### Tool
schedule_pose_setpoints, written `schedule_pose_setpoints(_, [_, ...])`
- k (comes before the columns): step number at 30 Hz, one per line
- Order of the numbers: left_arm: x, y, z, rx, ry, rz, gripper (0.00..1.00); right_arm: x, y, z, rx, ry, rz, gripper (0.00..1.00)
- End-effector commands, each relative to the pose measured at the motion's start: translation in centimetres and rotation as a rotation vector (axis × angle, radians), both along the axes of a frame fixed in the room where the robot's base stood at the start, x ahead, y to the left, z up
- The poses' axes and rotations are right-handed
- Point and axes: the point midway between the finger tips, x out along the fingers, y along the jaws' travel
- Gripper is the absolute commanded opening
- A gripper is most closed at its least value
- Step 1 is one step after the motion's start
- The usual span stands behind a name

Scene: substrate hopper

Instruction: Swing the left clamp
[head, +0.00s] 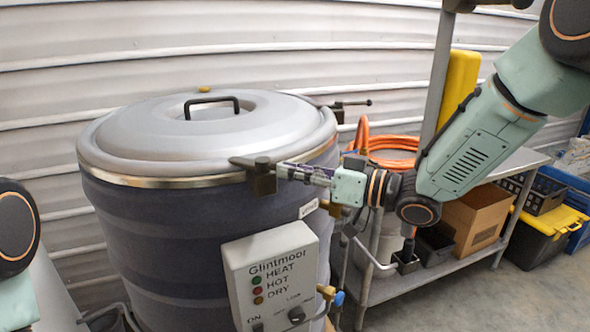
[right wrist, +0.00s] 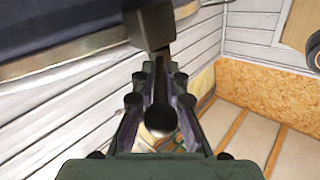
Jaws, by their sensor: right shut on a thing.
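The hopper (head: 180,230) is a dark grey drum with a domed grey lid (head: 235,130) that sits on its metal rim. A dark clamp (head: 262,180) sits at the front of the rim. My right gripper (head: 290,172) reaches it from the right and is shut on its handle. In the right wrist view, the round-ended black handle (right wrist: 160,113) lies between the fingers of the gripper (right wrist: 160,85), below the dark clamp block (right wrist: 149,28). A second clamp (head: 350,104) sticks out from the rim at the back right. My left gripper is out of view.
A control box (head: 275,278) is fixed to the hopper's front, below the held clamp. A metal bench (head: 525,160) at the right carries a coiled orange hose (head: 392,150). A cardboard box (head: 476,218) stands on its lower shelf. Bare floor lies at the lower right.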

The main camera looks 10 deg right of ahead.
Motion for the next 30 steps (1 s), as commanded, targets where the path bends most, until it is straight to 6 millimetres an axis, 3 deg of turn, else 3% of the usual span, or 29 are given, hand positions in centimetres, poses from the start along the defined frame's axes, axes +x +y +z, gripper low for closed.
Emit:
schedule_pose_setpoints(15, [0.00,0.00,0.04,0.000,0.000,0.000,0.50,0.10,-0.20,0.17,0.003,-0.004,0.004,0.00])
schedule_pose_setpoints(16, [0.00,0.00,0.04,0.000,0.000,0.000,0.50,0.10,-0.20,0.17,0.003,-0.004,0.003,0.14])
schedule_pose_setpoints(23, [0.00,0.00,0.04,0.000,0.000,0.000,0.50,0.06,-0.16,0.09,0.002,-0.003,0.005,0.34])
schedule_pose_setpoints(30, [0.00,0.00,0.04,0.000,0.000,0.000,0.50,0.04,-0.13,0.04,0.001,-0.001,0.005,0.36])
